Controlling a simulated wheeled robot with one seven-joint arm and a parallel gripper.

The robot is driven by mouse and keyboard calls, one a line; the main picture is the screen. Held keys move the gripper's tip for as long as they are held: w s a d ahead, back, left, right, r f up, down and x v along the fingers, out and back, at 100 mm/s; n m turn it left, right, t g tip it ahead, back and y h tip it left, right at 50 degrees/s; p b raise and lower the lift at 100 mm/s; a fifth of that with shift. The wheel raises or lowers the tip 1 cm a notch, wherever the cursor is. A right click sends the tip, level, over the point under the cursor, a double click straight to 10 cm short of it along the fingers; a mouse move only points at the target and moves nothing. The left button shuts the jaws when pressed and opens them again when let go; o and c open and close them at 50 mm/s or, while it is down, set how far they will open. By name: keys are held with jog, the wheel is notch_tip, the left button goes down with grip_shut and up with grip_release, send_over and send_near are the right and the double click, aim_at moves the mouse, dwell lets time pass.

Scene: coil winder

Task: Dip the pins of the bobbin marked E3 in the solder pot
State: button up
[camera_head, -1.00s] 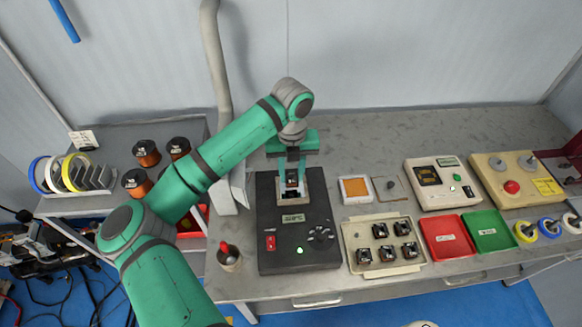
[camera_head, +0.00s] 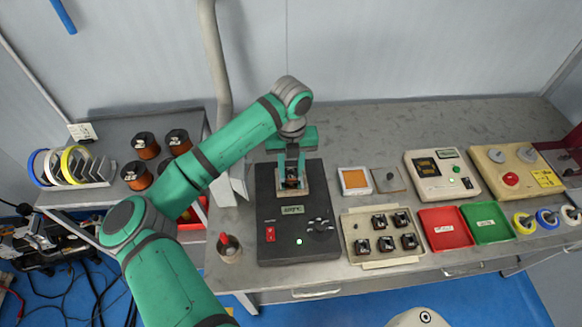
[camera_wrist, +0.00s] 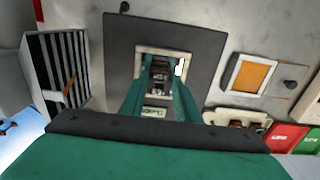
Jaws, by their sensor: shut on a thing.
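The solder pot (camera_head: 266,195) is a black box on the bench with a lit display, a red switch and a dial. A pale square rim (camera_wrist: 190,60) surrounds its opening at the back. My gripper (camera_head: 292,178) points down over this opening and is shut on a dark bobbin (camera_wrist: 160,75). The bobbin sits within the rim's outline, at or just above the opening. Its pins are hidden, so I cannot tell whether they touch the solder. Its mark is too small to read.
Right of the pot, a cream tray (camera_head: 352,259) holds several bobbins, with one spot empty. Behind it lie an orange pad in a white frame (camera_head: 354,181) and a small grey plate (camera_head: 388,180). Red (camera_head: 446,230) and green (camera_head: 486,222) trays are further right. A cup (camera_head: 229,249) stands at left.

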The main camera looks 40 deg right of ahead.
jog(key=shift+f, duration=0.65)
dwell(0.5)
dwell(1.1)
jog(key=shift+r, duration=0.1)
jog(key=shift+r, duration=2.65)
